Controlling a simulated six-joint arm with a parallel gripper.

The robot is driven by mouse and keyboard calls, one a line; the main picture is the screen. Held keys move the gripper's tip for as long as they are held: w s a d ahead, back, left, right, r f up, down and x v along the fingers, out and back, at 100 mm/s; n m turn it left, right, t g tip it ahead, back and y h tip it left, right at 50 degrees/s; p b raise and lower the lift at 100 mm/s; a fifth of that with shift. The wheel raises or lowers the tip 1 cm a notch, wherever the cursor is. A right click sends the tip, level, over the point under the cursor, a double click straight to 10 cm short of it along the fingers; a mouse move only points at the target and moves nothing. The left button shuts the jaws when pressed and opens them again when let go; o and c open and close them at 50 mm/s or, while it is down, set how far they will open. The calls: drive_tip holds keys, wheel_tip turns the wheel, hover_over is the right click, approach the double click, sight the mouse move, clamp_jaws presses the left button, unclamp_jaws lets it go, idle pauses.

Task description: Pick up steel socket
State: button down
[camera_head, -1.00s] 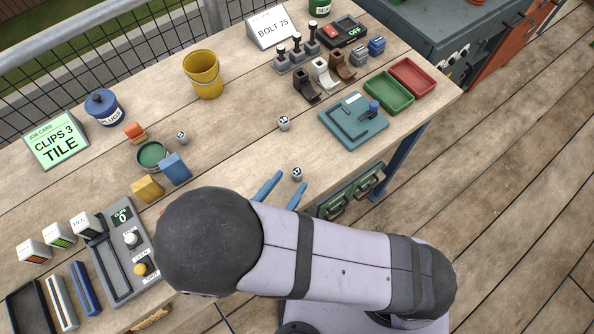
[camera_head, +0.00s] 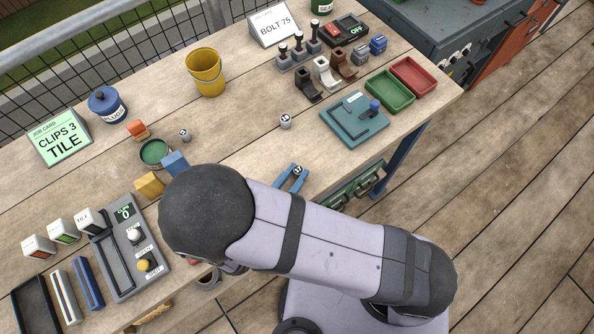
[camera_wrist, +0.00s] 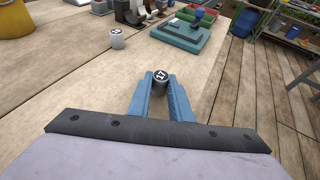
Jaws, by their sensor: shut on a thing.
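A small steel socket (camera_wrist: 160,81) with a dark top marked 17 sits between the blue fingers of my gripper (camera_wrist: 161,88) in the wrist view. The fingers touch its sides, and the gripper is shut on it. In the head view my gripper (camera_head: 291,178) and the socket (camera_head: 297,171) show near the bench's front edge, partly behind my arm. I cannot tell whether the socket is off the bench top. Another steel socket (camera_head: 285,121) stands upright farther back, and it also shows in the wrist view (camera_wrist: 117,38). A smaller one (camera_head: 185,134) stands at the left.
A teal fixture (camera_head: 355,121) with a blue knob stands beyond my gripper, near green (camera_head: 389,92) and red (camera_head: 412,76) trays. A yellow bucket (camera_head: 204,72) stands at the back. The bench middle is mostly clear.

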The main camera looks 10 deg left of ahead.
drive_tip(key=shift+r, duration=0.1)
wheel_tip(320, 180, up, 10)
idle(0.8)
